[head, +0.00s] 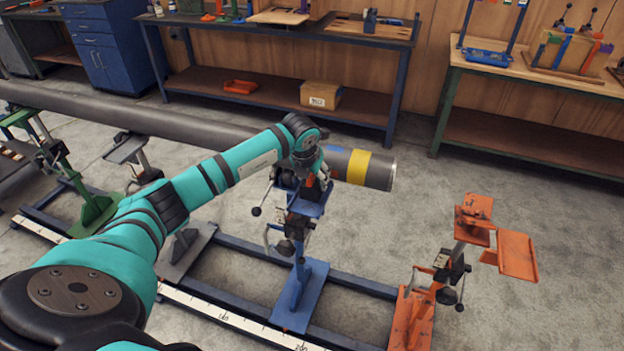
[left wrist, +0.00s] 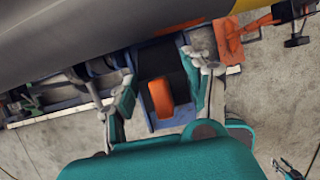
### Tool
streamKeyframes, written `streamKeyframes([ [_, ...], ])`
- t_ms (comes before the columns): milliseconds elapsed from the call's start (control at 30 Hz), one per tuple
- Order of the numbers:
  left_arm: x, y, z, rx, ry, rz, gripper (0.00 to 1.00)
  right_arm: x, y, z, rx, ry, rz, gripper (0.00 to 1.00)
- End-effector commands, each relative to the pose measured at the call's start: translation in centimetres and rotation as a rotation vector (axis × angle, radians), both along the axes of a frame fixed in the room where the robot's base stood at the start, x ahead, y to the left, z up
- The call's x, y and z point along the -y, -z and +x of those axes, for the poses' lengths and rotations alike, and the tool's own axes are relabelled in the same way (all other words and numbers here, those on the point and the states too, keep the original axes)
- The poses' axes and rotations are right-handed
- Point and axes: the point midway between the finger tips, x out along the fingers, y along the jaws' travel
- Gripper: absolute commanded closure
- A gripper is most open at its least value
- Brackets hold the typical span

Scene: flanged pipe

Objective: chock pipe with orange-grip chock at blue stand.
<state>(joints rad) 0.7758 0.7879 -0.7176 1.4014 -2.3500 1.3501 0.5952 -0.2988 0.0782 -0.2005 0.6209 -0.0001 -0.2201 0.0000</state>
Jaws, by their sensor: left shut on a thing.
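The long grey pipe (head: 225,125) runs from the left to its yellow-banded end, past the blue stand (head: 299,290). In the left wrist view the pipe (left wrist: 100,35) fills the upper left. My left gripper (head: 314,182) is at the head of the blue stand, beside the pipe. The orange-grip chock (left wrist: 160,97) lies between its fingers (left wrist: 166,85), a dark block with an orange grip, and the gripper is shut on it. The pipe is close to the chock; whether they touch is unclear. My right gripper is in neither view.
An orange stand (head: 470,250) with a flat plate is at the right. A green stand (head: 85,185) and a grey stand (head: 185,250) are at the left. A blue floor rail (head: 350,285) with a scale links them. Workbenches (head: 290,100) line the back.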

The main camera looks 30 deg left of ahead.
Motion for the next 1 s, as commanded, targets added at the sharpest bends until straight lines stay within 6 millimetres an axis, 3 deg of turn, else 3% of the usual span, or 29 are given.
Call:
streamKeyframes([
  [800,-0.3,-0.1,1.6,0.001,0.000,-0.001,0.89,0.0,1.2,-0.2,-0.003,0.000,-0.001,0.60],
  [833,-0.3,-0.1,1.6,0.000,0.000,-0.001,0.47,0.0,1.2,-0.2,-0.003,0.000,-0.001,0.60],
  [1000,-0.3,-0.1,1.5,0.000,0.000,-0.001,0.25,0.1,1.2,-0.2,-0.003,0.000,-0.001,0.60],
])
